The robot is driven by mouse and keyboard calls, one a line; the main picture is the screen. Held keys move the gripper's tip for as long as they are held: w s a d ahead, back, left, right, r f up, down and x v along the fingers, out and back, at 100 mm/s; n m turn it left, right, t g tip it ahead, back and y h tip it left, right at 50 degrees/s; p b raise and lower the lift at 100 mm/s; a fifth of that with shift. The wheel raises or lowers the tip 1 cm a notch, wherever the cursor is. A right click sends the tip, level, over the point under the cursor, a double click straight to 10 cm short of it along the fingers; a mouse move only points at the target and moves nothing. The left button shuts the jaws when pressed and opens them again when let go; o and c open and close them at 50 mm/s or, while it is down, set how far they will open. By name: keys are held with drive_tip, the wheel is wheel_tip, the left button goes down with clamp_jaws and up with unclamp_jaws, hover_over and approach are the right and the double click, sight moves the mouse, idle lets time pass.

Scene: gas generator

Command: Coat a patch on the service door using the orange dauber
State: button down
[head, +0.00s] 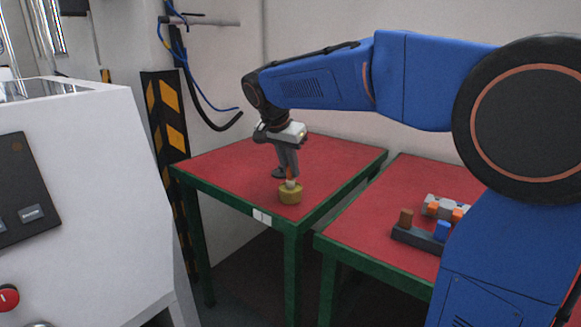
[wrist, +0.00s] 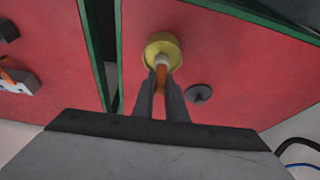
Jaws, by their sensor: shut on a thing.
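My gripper (head: 290,178) points down over the left red table, shut on the orange dauber (wrist: 161,77). In the wrist view my two dark fingers (wrist: 161,92) stand on either side of its orange handle. The dauber's pale end meets the middle of a yellow round pot (wrist: 162,42). I cannot tell how deep the end sits in it. In the head view the pot (head: 290,195) stands on the table near its front corner. I cannot make out which surface is the service door.
A dark round piece (wrist: 199,94) lies on the left table (head: 228,168) beside the pot. The right table (head: 365,215) holds a dark rack (head: 415,238) with brown and blue pieces and a grey block with orange parts (head: 441,207). A white cabinet (head: 105,190) stands left.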

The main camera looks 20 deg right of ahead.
drive_tip(key=shift+f, duration=0.45)
idle(1.3)
drive_tip(key=shift+r, duration=3.55)
